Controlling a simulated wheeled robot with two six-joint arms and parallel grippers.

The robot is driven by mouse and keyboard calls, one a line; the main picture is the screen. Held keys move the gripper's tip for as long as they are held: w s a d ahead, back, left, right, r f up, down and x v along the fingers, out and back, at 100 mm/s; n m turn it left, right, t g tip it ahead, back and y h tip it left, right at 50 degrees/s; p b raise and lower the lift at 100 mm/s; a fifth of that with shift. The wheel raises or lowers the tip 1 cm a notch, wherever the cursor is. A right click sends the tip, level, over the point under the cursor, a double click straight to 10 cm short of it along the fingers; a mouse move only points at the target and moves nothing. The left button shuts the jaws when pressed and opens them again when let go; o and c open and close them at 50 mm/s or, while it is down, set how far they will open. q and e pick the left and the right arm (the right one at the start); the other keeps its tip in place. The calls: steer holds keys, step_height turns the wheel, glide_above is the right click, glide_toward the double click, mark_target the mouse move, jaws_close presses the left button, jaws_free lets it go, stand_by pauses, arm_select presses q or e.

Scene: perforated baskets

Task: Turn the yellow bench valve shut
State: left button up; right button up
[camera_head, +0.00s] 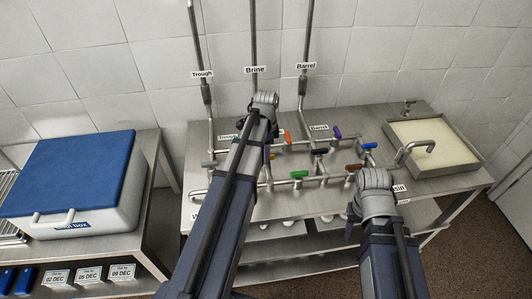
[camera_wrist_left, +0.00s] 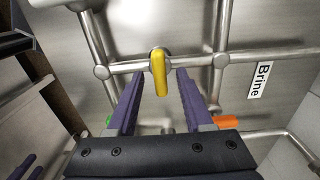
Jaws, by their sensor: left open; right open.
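The yellow valve handle (camera_wrist_left: 159,74) sits on a steel pipe in the left wrist view. It points down the picture, crosswise to the pipe running left to right. In the head view only a small yellow bit (camera_head: 271,155) shows beside my left arm. My left gripper (camera_wrist_left: 160,84) is open, its two purple fingers on either side of the handle's free end, with gaps between. Whether they are level with the handle in depth I cannot tell. My right gripper (camera_head: 374,184) is over the front right of the bench; its fingers are mostly hidden beneath the wrist.
Other handles stand close by: green (camera_head: 299,174), orange (camera_head: 288,136), purple (camera_head: 337,132), blue (camera_head: 370,146), black (camera_head: 319,152) and brown (camera_head: 354,167). A steel basin (camera_head: 470,154) is at the right. A blue-lidded box (camera_head: 75,172) stands on the left table.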

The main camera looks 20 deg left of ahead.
arm_select(q)
step_height(320, 180, up, 8)
steer(key=p, duration=0.7)
steer(key=shift+f, duration=0.2)
